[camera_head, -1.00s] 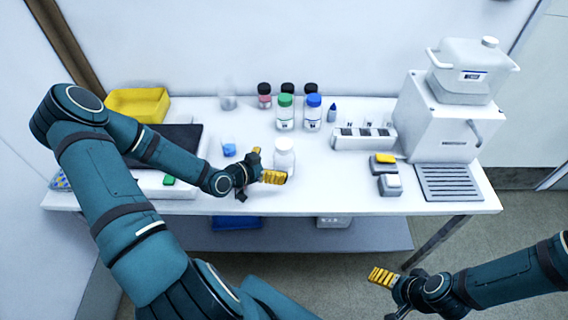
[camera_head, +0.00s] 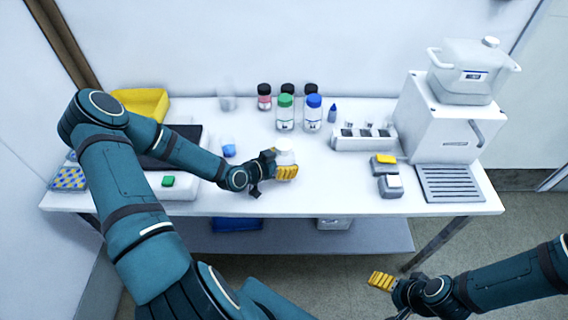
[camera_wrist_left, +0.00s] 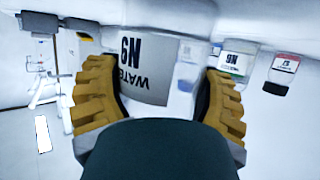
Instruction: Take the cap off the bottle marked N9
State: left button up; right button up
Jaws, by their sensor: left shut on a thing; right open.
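The white bottle (camera_head: 286,157) stands at the front middle of the white table. Its grey label in the left wrist view (camera_wrist_left: 148,72) appears upside down and seems to read N9 WATER. Its white top shows above my fingers; I cannot make out the cap's edge. My left gripper (camera_head: 284,172) is shut on this bottle, with a yellow ribbed finger on each side of it, also seen in the left wrist view (camera_wrist_left: 160,90). The fingers hide the bottle's lower part in the head view. My right gripper (camera_head: 384,280) is open and empty, in front of the table at the lower right.
A green-capped bottle (camera_head: 285,113) and a blue-capped bottle (camera_head: 312,114) stand behind, with dark-capped bottles (camera_head: 264,97) farther back. A white rack (camera_head: 364,138) and a machine (camera_head: 445,125) stand to the right. The table's front middle is clear right of the held bottle.

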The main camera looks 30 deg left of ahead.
aim_at(285, 144)
pick_arm(q)
jog(key=shift+r, duration=0.15)
notch_tip(285, 144, up, 10)
jog(key=shift+f+p, duration=0.1)
jog(key=shift+p, duration=0.95)
jog(key=o, duration=0.7)
jog(key=c, duration=0.7)
jog(key=shift+d, duration=0.1)
jog(key=w+d+r+n+y, duration=0.1)
jog(key=d+n+y, duration=0.2)
jog(key=d, duration=1)
jog(key=shift+d+r+n+t+y, duration=0.15)
jog(key=shift+d+n+t+y, duration=0.2)
jog(key=shift+y, duration=0.25)
